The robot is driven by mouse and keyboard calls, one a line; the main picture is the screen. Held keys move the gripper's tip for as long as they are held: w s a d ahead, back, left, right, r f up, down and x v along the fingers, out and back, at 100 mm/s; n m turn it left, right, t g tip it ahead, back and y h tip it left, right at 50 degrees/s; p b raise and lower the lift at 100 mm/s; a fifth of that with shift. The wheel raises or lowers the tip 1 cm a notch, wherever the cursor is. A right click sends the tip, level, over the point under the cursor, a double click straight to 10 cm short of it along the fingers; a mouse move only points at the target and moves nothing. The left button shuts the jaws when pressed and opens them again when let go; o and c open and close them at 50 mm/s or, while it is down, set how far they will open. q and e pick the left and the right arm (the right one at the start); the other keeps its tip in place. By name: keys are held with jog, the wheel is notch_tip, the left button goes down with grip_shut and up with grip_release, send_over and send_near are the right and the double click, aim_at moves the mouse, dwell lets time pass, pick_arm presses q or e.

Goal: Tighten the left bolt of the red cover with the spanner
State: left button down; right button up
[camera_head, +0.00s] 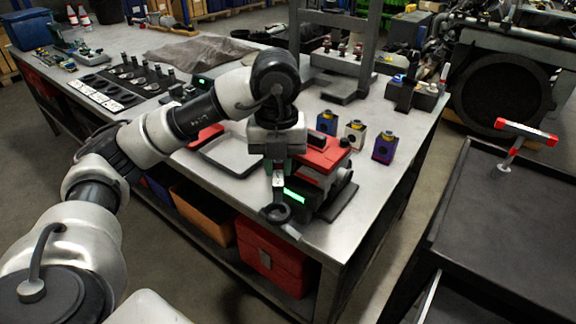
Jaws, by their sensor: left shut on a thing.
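The red cover (321,153) sits on a dark unit near the front edge of the metal bench. My left gripper (278,184) points down just to the left of the red cover, in front of the bench unit. It is shut on what looks like the spanner (275,213), whose dark ring shows below the fingers. The gripper hides part of the unit, and I cannot make out the left bolt or whether the spanner touches it. My right gripper is not in view.
A green-lit display (295,197) is close beside the fingers. A grey tray (231,152) lies to the left. A black cart (507,225) with a red-ended T-handle tool (526,132) stands at right.

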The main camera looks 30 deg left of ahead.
pick_arm(q)
jog(key=shift+a+f+m, duration=0.1)
jog(key=shift+a+m, duration=0.1)
jog(key=shift+m, duration=0.1)
jog(key=shift+s+a+m+b, duration=0.3)
jog(key=shift+a+m, duration=0.15)
jog(key=shift+m, duration=0.1)
jog(key=shift+s+a+m+b, duration=0.2)
jog(key=shift+a+m+b, duration=0.15)
jog(key=shift+m, duration=0.2)
